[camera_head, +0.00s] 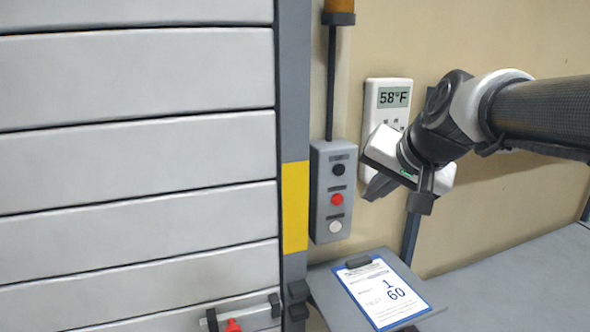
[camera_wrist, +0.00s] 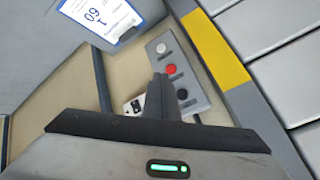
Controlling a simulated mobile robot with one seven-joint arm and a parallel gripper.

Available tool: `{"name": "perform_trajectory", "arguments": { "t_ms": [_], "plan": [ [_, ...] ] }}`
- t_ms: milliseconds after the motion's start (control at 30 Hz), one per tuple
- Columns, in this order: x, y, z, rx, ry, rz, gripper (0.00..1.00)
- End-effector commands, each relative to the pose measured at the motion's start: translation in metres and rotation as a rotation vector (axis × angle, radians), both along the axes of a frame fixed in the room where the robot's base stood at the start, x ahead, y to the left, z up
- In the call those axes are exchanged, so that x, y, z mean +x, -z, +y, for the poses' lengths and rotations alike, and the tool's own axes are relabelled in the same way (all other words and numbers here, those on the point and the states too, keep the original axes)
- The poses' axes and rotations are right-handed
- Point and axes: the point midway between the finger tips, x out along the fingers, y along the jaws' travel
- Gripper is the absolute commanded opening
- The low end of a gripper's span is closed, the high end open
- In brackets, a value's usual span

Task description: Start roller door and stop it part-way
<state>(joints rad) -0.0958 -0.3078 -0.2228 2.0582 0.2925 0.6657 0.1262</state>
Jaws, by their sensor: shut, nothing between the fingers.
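The roller door (camera_head: 130,75) has wide light-grey slats and fills the left of the head view; its bottom edge is not clearly visible. The grey control box (camera_head: 322,220) on the wall right of the door frame has a black button (camera_head: 338,169) on top, a red button (camera_head: 337,199) in the middle and a white button (camera_head: 335,226) at the bottom. Their labels are too small to read. My gripper (camera_head: 380,187) is shut and empty, right of the box and apart from it. In the wrist view, its fingers (camera_wrist: 158,95) overlap the box (camera_wrist: 194,90) near the red button (camera_wrist: 170,69).
A wall thermostat (camera_head: 393,95) reading 58°F is partly behind my gripper. A clipboard (camera_head: 385,292) with a sheet marked 1 and 60 lies on a grey sloped shelf below. An amber lamp (camera_head: 338,6) tops a pole. The yellow-marked door frame (camera_head: 295,205) borders the box.

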Motion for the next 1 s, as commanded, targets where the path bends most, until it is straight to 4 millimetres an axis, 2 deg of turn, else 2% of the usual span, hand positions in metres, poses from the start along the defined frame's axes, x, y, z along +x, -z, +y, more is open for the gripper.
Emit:
{"name": "perform_trajectory", "arguments": {
  "t_ms": [167, 600, 800, 1000],
  "plan": [
    [0.014, -0.001, 0.005, 0.0, -0.002, 0.002, 0.0],
    [0.07, 0.0, 0.023, -0.001, -0.001, 0.001, 0.0],
    [0.08, 0.0, 0.027, 0.0, -0.001, 0.001, 0.0],
    [0.082, 0.0, 0.027, 0.0, -0.001, 0.001, 0.0]
  ]
}}
